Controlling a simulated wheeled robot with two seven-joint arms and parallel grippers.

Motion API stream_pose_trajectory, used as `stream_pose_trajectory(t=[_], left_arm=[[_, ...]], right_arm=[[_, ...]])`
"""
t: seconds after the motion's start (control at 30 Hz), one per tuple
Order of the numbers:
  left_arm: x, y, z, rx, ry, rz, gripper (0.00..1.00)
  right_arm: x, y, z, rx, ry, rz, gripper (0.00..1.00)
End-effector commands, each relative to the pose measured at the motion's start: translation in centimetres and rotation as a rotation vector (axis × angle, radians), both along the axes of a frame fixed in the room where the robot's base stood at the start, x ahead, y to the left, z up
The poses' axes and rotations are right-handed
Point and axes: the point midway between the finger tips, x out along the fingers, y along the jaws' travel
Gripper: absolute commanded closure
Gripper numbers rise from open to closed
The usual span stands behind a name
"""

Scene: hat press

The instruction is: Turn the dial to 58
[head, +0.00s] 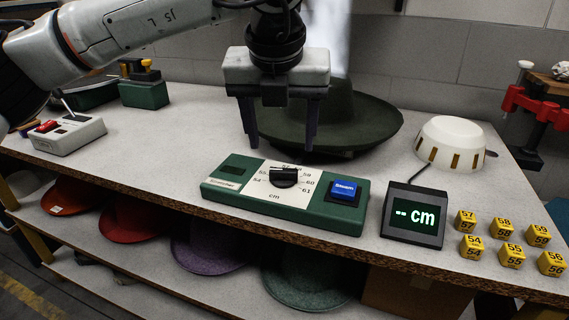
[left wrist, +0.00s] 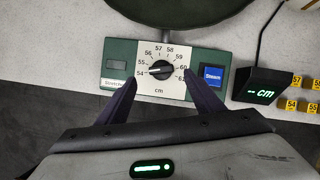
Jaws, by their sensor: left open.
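The dial (head: 284,177) is a black knob on a white scale plate marked from 54 to 61 cm, set in a green control box (head: 225,196). In the left wrist view the dial (left wrist: 160,70) has its light pointer mark turned left, near 54. My left gripper (head: 281,148) is open and empty, fingers pointing down, above and behind the dial in the head view. In the left wrist view its fingertips (left wrist: 161,82) lie on either side of the dial, apart from it. My right gripper is not in view.
A blue Steam button (head: 343,190) sits right of the dial. A display (head: 413,215) reads "-- cm". A dark green hat (head: 370,122) stands behind the box. Yellow numbered blocks (head: 503,228) and a white dome (head: 452,140) are at right; a switch box (head: 68,135) is at left.

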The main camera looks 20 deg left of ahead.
Motion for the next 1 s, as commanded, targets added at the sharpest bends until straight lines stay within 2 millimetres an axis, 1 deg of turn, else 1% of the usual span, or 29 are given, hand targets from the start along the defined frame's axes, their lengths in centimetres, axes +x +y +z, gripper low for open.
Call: stream_pose_trajectory(t=[0.03,0.2,0.4,0.6,0.83,0.87,1.0], left_arm=[[0.3,0.1,-1.0,0.001,0.004,0.0,0.39],[1.5,0.4,-4.1,0.0,0.005,-0.002,0.39],[2.6,0.6,-6.7,-0.003,0.003,-0.003,0.39],[3.0,0.6,-7.7,-0.003,0.002,-0.005,0.39],[3.1,0.6,-7.8,-0.003,0.002,-0.005,0.39],[3.1,0.6,-7.8,-0.003,0.002,-0.005,0.42],[3.0,0.6,-7.8,-0.003,0.002,-0.005,0.66]], right_arm=[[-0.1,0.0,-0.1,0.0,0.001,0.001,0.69],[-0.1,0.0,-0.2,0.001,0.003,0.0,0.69],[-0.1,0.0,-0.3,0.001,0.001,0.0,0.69],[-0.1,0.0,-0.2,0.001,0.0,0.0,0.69],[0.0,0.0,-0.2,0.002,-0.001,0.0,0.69],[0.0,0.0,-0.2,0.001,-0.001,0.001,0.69],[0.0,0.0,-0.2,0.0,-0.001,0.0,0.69]])
